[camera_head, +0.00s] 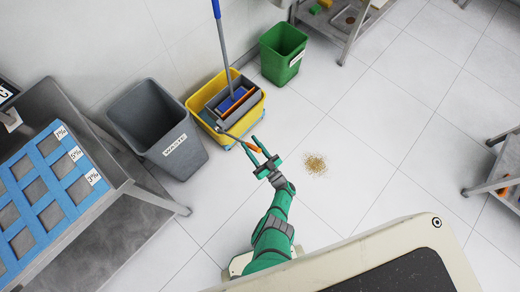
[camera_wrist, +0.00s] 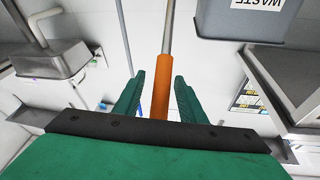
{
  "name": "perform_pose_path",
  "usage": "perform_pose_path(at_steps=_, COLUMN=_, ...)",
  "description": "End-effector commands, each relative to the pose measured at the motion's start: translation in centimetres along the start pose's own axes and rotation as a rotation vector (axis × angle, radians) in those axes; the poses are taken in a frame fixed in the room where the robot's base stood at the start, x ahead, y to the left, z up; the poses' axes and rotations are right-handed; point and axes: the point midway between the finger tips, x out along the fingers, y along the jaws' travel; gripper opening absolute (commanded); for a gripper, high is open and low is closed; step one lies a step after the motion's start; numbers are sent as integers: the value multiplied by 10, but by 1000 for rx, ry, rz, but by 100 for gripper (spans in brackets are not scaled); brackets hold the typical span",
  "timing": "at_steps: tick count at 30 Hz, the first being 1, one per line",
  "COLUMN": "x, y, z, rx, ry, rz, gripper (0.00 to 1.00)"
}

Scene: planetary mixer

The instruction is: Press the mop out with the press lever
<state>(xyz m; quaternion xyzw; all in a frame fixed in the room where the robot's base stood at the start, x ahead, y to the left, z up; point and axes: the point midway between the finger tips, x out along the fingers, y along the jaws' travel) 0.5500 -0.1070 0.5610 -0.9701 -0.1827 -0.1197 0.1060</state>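The yellow mop bucket (camera_head: 254,116) stands on the floor by the wall, with a grey press (camera_head: 218,100) on it. The mop's grey and blue handle (camera_head: 223,42) rises from the press, and its blue head (camera_head: 235,98) sits inside. The press lever (camera_head: 234,137) reaches out toward my arm and ends in an orange grip (camera_head: 253,148). In the wrist view the orange grip (camera_wrist: 172,88) lies between my fingers, with visible gaps on both sides. My gripper (camera_head: 257,146) is open around the grip.
A grey waste bin (camera_head: 178,152) stands left of the bucket and a green bin (camera_head: 284,52) stands behind it to the right. A metal table (camera_head: 115,205) with a blue rack is at the left. A brown spill (camera_head: 315,164) lies on the open floor right of my gripper.

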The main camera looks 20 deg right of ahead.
Motion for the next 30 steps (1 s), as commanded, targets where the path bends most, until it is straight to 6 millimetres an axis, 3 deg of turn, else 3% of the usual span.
perform_pose_path(at_steps=6, x=-35, y=1, z=0, rx=0, ry=-1, rz=6, gripper=37)
perform_pose_path(at_steps=15, x=-69, y=2, z=0, rx=0, ry=0, rz=8, gripper=37)
perform_pose_path(at_steps=30, x=-90, y=0, z=0, rx=1, ry=1, rz=4, gripper=37)
